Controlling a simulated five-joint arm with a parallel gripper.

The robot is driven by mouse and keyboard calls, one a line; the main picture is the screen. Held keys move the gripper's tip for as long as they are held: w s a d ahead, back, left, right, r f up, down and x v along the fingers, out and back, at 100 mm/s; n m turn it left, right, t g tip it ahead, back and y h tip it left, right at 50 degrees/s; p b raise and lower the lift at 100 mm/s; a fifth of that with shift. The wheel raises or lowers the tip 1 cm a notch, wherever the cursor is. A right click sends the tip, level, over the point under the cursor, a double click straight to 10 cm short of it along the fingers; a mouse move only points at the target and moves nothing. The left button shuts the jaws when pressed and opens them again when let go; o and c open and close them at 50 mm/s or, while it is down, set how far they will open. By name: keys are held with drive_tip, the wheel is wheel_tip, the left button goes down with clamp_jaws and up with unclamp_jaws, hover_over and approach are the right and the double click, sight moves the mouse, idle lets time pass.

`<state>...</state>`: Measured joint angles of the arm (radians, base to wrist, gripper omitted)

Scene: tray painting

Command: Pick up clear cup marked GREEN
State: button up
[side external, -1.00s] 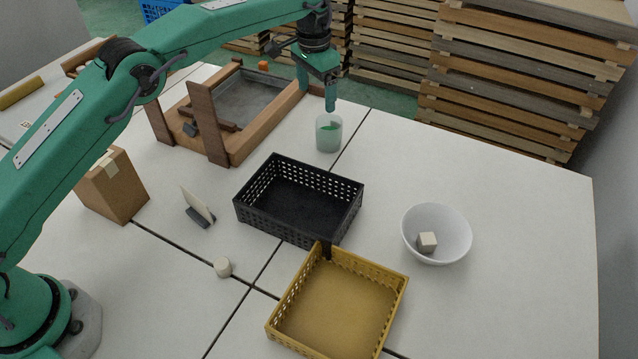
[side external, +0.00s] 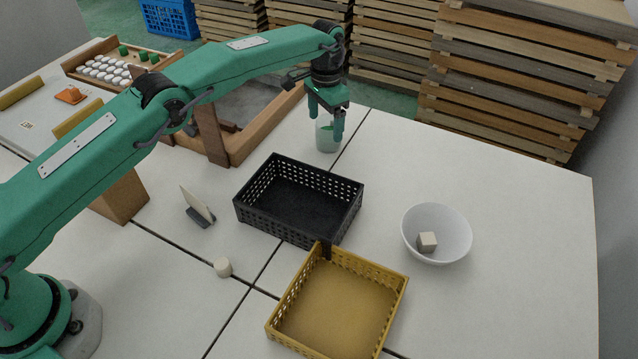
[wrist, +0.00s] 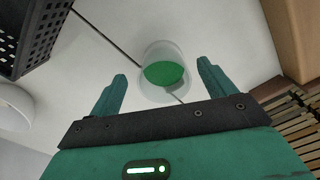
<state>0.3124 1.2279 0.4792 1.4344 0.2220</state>
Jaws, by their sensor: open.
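The clear cup (side external: 328,140) stands upright on the white table, behind the black basket. It has a green patch on it, and in the wrist view the cup (wrist: 165,72) shows this as a green disc. My gripper (side external: 325,122) is over the cup, pointing down, with its fingers at the height of the cup's upper part. In the wrist view my gripper (wrist: 161,78) is open, with one finger on either side of the cup's line. Its fingers look apart from the cup, and nothing is held.
A black basket (side external: 243,215) and a yellow basket (side external: 395,312) stand in front. A white bowl (side external: 462,232) holds a small pale block (side external: 427,241). A wooden frame (side external: 265,128) stands left of the cup. The table right of the cup is clear.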

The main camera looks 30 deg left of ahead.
sight(325, 135)
drive_tip(key=shift+w+a+f, duration=0.1)
drive_tip(key=shift+f, duration=2.6)
drive_tip(key=shift+r, duration=0.1)
drive_tip(key=c, duration=1.1)
drive_tip(key=shift+r, duration=0.15)
drive_tip(key=shift+r, duration=2)
drive_tip(key=s+d+r, duration=0.2)
drive_tip(key=s, duration=0.1)
drive_tip(key=s+d+r, duration=0.2)
drive_tip(key=s+d, duration=0.1)
drive_tip(key=s+d+r, duration=0.2)
drive_tip(key=shift+s+d+r, duration=0.35)
drive_tip(key=shift+s+d, duration=0.05)
